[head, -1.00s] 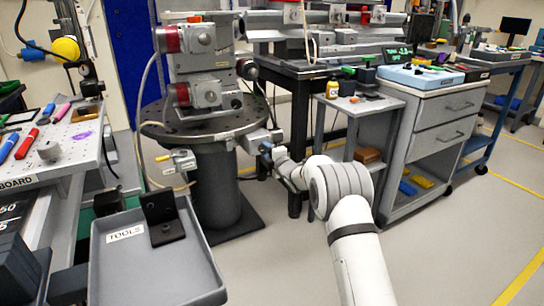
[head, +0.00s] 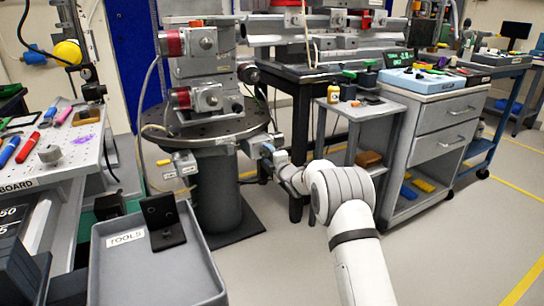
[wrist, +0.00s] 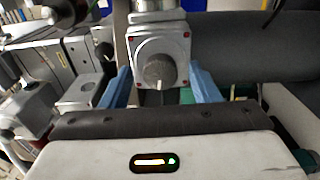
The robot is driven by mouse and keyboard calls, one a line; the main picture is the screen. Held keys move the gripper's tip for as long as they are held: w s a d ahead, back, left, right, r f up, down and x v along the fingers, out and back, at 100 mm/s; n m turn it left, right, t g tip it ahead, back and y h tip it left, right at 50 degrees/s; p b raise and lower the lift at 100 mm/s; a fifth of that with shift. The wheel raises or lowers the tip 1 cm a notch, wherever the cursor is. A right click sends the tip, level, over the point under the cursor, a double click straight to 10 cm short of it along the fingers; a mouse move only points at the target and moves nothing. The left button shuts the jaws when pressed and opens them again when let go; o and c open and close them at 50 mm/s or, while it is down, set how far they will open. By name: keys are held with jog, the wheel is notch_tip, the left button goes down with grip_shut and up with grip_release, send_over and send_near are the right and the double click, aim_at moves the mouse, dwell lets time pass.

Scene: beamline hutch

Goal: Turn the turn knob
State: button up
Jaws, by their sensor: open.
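The turn knob (wrist: 158,72) is a round, ridged grey knob on a square, pale metal face with red dots at its corners. It shows near the middle of the wrist view. My gripper (wrist: 160,80) is open, with one blue finger on each side of the knob and square face. Gaps show between the fingers and the knob, and I see no contact. In the head view my gripper (head: 268,150) is at the right edge of the round stage table (head: 225,130); the knob cannot be made out there.
A pedestal (head: 215,195) carries the round table with its stacked stages (head: 207,60). A grey tools tray (head: 150,275) is at front left, beside a board with pens (head: 50,155). A small shelf (head: 365,108) and a drawer cart (head: 440,120) stand right. Floor at the right is clear.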

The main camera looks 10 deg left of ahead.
jog(key=p+v, duration=0.2)
jog(key=v, duration=0.5)
jog(key=shift+s+d, duration=0.25)
jog(key=s+d+r+m+g+h+p, duration=0.1)
jog(key=s+d+r+m+h+p, duration=0.35)
jog(key=r, duration=0.45)
jog(key=s+d+r+m+g+h+p, duration=0.1)
jog(key=s+d+r+m+p, duration=0.3)
jog(key=d+r+p, duration=0.35)
jog(key=s+d+r+m+g+h+p, duration=0.1)
jog(key=s+d+r+m+h+p, duration=0.3)
jog(key=r+p, duration=0.5)
jog(key=s+d+r+m+g+p, duration=0.2)
jog(key=s+r+m+g+p, duration=0.1)
jog(key=s, duration=1)
jog(key=s+d+r+m+g+p, duration=0.2)
jog(key=s+r+m+p, duration=0.3)
jog(key=s, duration=0.8)
jog(key=s+d+r+m+g+p, duration=0.2)
jog(key=s+r+m+g+p, duration=0.2)
jog(key=s+r+p, duration=0.5)
jog(key=s+r, duration=0.1)
jog(key=s, duration=0.2)
jog(key=shift+s+r, duration=0.4)
